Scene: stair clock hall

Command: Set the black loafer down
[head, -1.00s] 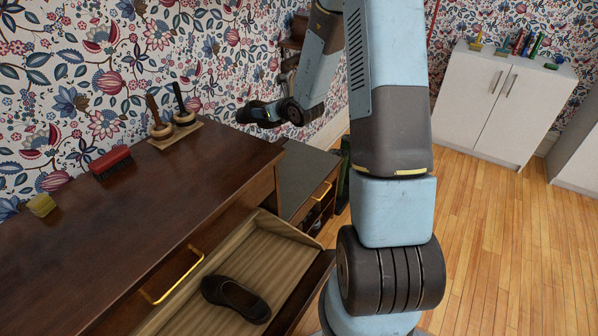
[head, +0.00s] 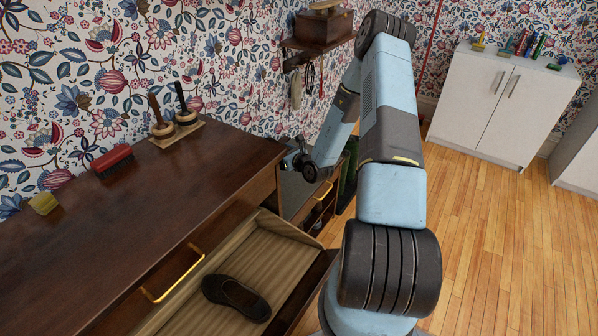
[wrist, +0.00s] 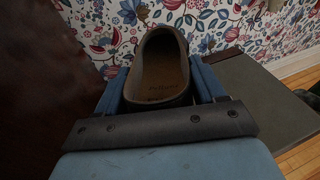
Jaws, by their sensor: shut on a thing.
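A dark loafer (wrist: 158,62) with a tan insole is held between the fingers of my gripper (wrist: 160,82) in the wrist view. Its opening faces the camera, and its lower end is hidden behind the gripper's body. In the head view my gripper (head: 298,160) hangs at the far right end of the brown dresser, near the low grey-topped cabinet (head: 292,190); the held shoe is hard to make out there. Another black shoe (head: 236,297) lies in the dresser's open drawer (head: 268,250).
On the dresser top (head: 150,210) stand two wooden-handled tools on a stand (head: 176,136), a red brush (head: 111,160) and a yellow block (head: 43,203). A wall shelf (head: 320,42) carries a wooden box. A white cabinet (head: 500,105) stands at the back right. The wooden floor (head: 500,240) is clear.

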